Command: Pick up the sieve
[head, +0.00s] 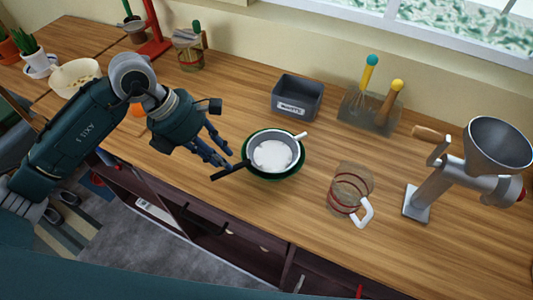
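The sieve (272,141) is a round grey one with a pale inside and a dark handle. It sits over a dark green bowl (274,178) on the wooden counter, and its handle points to the lower left. My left gripper (231,158) reaches in from the left, close to the handle, with its fingers apart. The fingers look just above or behind the handle; I cannot tell whether they touch it. My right gripper is out of view.
A glass measuring jug (349,187) stands right of the bowl, and a grey labelled bin (297,97) behind it. A utensil holder (369,112) and a metal grinder (430,183) stand further right. Open dark drawers (225,240) lie below the counter's front edge.

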